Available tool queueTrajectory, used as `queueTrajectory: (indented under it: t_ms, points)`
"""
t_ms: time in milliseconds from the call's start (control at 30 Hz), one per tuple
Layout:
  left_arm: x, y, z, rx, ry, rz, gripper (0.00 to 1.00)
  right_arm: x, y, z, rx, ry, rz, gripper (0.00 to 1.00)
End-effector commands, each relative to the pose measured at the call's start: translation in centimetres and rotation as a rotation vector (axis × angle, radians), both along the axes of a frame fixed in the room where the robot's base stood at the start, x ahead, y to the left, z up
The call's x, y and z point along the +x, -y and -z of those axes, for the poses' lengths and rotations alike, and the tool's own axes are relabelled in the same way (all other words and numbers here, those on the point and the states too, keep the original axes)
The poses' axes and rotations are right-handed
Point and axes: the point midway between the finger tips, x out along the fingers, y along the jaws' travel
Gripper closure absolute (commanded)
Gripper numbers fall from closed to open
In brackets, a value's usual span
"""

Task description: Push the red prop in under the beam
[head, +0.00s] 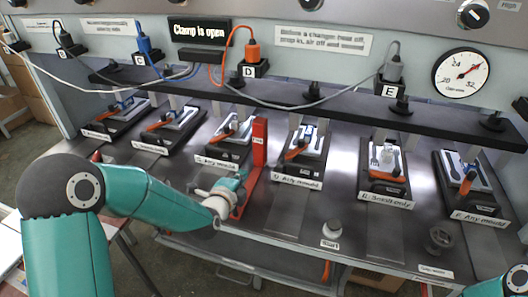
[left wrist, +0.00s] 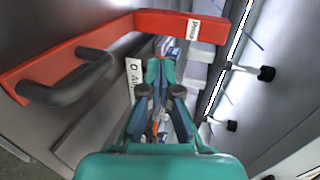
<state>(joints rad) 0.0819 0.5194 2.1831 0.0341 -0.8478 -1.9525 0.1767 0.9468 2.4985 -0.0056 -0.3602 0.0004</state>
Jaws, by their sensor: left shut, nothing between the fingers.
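The red prop (head: 259,143) stands upright between two press stations, on the metal bench. Its top is close to the front edge of the long black beam (head: 330,112); I cannot tell whether any of it is underneath. In the left wrist view the prop (left wrist: 165,22) shows its label, red foot and a black handle (left wrist: 65,88). My left gripper (left wrist: 162,78) is shut and empty beside the prop, the handle to its left in that view. In the head view my left wrist partly hides the prop's foot. My right gripper is out of view.
A sign reads "Clamp is open" (head: 200,31). A pressure gauge (head: 462,74) hangs at right. Two small knobs (head: 331,229) sit near the front edge.

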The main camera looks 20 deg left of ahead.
Motion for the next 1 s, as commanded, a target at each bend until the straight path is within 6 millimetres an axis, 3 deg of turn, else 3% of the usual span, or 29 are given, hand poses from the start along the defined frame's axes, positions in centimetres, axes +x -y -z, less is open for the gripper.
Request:
queueTrajectory:
  t_ms: [200, 600, 800, 1000]
  points:
    - [3.4, 1.6, 0.7, -0.001, -0.002, 0.027, 1.00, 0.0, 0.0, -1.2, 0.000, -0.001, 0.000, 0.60]
    - [10.8, 2.4, 2.6, -0.002, 0.000, 0.036, 1.00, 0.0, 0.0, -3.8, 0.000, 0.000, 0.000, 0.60]
    - [13.0, 2.6, 2.8, -0.002, -0.001, 0.037, 1.00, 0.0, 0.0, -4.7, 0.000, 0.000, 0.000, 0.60]
    - [13.8, 2.6, 2.9, -0.001, -0.001, 0.037, 1.00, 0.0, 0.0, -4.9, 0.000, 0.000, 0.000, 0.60]
